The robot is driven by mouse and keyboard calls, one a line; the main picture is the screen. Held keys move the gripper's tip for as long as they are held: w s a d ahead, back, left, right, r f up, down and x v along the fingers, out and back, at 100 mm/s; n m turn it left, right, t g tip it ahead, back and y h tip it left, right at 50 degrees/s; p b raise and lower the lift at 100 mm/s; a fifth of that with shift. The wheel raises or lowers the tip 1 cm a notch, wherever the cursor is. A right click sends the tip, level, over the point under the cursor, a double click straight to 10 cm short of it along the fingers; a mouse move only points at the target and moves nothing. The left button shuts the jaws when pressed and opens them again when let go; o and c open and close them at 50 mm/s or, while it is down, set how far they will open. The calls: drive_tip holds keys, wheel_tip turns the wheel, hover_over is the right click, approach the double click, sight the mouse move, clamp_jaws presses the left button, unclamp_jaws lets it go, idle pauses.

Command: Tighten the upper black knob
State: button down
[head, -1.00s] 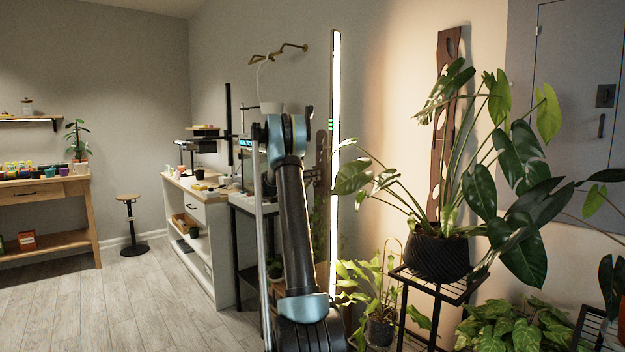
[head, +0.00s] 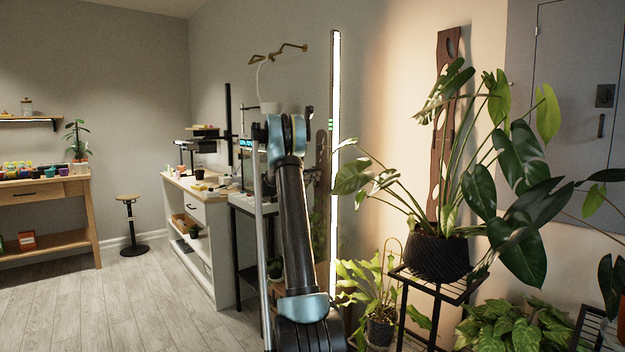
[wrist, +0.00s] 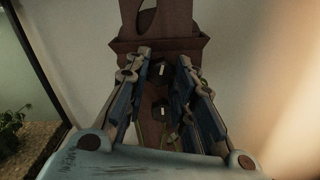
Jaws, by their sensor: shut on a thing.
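The upper black knob (wrist: 157,71), with a white mark on its face, shows in the wrist view on a brown wooden board (wrist: 167,24). A second, lower black knob (wrist: 158,108) with a similar mark sits below it. My gripper (wrist: 164,60) has one finger at each side of the upper knob, near the fingertips, and is shut on it. The exact contact is hard to see in the dim light. In the head view my arm hides the gripper and both knobs.
A dark-framed glass case (wrist: 32,75) with plants stands at the left in the wrist view. In the head view, a lit vertical lamp (head: 336,110) and a potted plant on a black stand (head: 437,258) are right of my arm. Open floor (head: 120,300) lies left.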

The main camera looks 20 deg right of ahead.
drive_tip(key=m, duration=2.6)
drive_tip(key=shift+w+a, duration=0.1)
drive_tip(key=shift+a, duration=0.15)
drive_tip(key=shift+m, duration=0.4)
drive_tip(key=c, duration=1.3)
unclamp_jaws()
drive_tip(key=shift+w+f, duration=0.1)
drive_tip(key=shift+f, duration=0.05)
drive_tip(key=shift+c, duration=0.2)
drive_tip(key=shift+d, duration=0.1)
